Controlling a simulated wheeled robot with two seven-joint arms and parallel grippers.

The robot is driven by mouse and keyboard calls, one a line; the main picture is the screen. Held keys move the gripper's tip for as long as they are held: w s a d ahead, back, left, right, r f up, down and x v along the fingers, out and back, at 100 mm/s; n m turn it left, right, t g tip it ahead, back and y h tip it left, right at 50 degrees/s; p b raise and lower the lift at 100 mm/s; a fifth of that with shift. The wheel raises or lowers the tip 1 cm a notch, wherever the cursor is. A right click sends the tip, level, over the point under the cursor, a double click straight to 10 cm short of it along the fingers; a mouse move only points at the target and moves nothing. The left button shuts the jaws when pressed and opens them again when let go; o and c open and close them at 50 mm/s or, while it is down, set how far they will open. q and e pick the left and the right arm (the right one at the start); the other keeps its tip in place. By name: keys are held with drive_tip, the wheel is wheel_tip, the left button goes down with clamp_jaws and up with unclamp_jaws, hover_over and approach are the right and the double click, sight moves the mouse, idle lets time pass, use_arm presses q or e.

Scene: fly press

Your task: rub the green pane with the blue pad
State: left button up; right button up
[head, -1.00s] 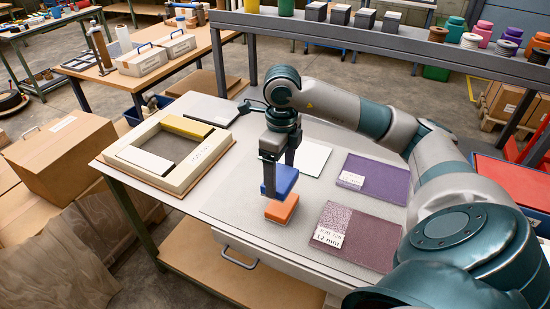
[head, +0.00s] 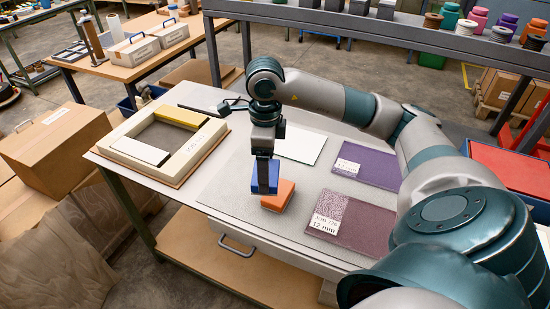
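My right gripper (head: 266,190) comes in from the right, points down, and is shut on the blue pad (head: 256,184). I cannot tell whether the two pads touch. No clearly green pane shows. A purple pane (head: 380,170) and a plum pane (head: 365,225), each with a pale speckled or labelled part at its left, lie to the right. A pale pane (head: 303,148) lies behind the gripper. My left gripper is out of view.
A cream frame (head: 187,160) with yellow and white bars lies at the bench's left. A dark flat piece (head: 203,109) lies behind it, partly hidden. A grey shelf (head: 400,38) with jars runs along the back. The bench front has a drawer (head: 260,248).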

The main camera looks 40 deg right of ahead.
drive_tip(key=s+a+n, duration=0.2)
drive_tip(key=a+n, duration=1.4)
drive_tip(key=n, duration=1.1)
drive_tip(key=shift+s+a, duration=0.2)
drive_tip(key=shift+a, duration=0.1)
drive_tip(key=shift+d, duration=0.15)
